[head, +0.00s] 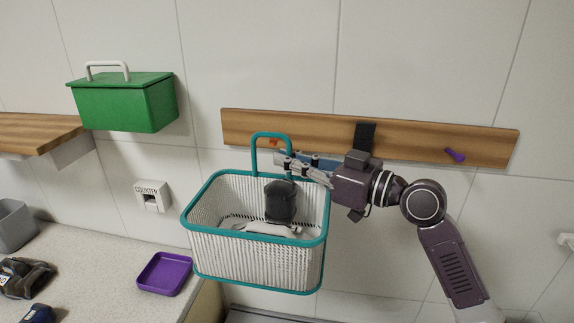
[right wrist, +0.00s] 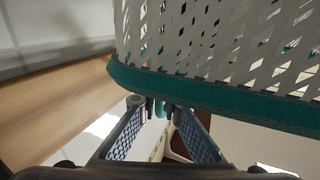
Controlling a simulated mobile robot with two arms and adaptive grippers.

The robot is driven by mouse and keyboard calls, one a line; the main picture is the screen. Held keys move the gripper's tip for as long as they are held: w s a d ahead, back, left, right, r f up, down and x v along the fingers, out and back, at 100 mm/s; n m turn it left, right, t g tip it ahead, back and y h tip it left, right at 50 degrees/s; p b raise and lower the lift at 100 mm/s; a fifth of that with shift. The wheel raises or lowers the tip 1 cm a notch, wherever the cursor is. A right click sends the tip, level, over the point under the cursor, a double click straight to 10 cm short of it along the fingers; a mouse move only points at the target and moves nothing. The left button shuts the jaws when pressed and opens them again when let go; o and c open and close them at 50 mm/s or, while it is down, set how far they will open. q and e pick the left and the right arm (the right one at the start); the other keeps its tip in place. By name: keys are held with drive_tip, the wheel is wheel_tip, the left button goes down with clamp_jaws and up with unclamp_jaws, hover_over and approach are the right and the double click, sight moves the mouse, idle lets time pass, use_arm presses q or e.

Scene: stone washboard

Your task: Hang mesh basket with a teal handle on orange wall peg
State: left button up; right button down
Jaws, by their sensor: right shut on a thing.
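The white mesh basket (head: 252,258) with its teal rim hangs in the air in front of the wall, slightly tilted. Its teal handle (head: 254,156) stands up as an arch. My right gripper (head: 287,168) comes from the right and is shut on the right side of the handle. The right wrist view shows its fingertips (right wrist: 160,106) closed around a teal piece, under the basket's teal rim (right wrist: 200,90). The orange peg (head: 274,142) on the wooden rail shows through the handle arch; I cannot tell whether they touch. My left gripper is out of view.
The wooden rail (head: 420,143) also carries a purple peg (head: 455,155) at right. A dark object (head: 280,202) is in the basket. A green box (head: 124,104) is at upper left. A purple tray (head: 165,273) lies on the counter (head: 100,252) below left.

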drive_tip(key=shift+w+d+f+b, duration=0.25)
drive_tip(key=shift+w+b, duration=0.35)
drive_tip(key=shift+w, duration=0.3)
drive_tip(key=shift+w+d+f+b, duration=0.1)
drive_tip(key=shift+w+f+b, duration=0.25)
drive_tip(key=shift+w+b, duration=0.4)
drive_tip(key=shift+w+d+f+b, duration=0.25)
drive_tip(key=shift+w+b, duration=0.2)
drive_tip(key=shift+w, duration=0.6)
drive_tip(key=c, duration=2)
unclamp_jaws()
drive_tip(key=shift+s, duration=0.1)
drive_tip(key=shift+f, duration=0.2)
